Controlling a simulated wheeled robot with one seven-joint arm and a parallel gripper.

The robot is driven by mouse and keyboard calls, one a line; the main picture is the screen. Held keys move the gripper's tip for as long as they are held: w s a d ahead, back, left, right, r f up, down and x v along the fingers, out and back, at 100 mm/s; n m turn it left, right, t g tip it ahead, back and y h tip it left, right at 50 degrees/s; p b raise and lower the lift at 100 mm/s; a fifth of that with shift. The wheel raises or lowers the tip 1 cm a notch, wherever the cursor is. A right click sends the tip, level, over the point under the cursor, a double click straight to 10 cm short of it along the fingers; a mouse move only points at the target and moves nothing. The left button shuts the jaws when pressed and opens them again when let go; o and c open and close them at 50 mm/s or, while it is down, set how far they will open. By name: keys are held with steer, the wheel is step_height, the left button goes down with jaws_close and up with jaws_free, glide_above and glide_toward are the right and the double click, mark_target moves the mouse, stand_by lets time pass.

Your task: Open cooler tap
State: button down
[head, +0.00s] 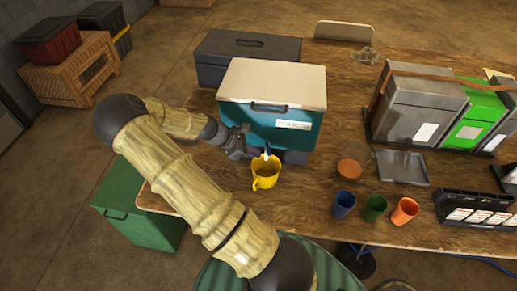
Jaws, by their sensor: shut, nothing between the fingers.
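The teal cooler (290,133) with a cream lid (272,82) stands on the wooden table. A small blue and white tap (267,150) shows low on its front. A yellow mug (265,174) stands right below the tap, with its handle toward me. My gripper (250,152) is shut and empty, just left of the tap at the cooler's front. I cannot tell whether its fingertips touch the tap. The tap's lever is too small to read clearly.
Blue (343,203), green (375,207) and orange (405,209) cups stand to the right near the table's front edge. A grey tray (402,167) lies behind them. Grey and green bins (420,108) stand at the back right. A dark case (245,50) sits behind the cooler.

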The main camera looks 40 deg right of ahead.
steer(key=shift+s+d, duration=0.45)
steer(key=shift+d, duration=0.25)
steer(key=shift+n, duration=0.3)
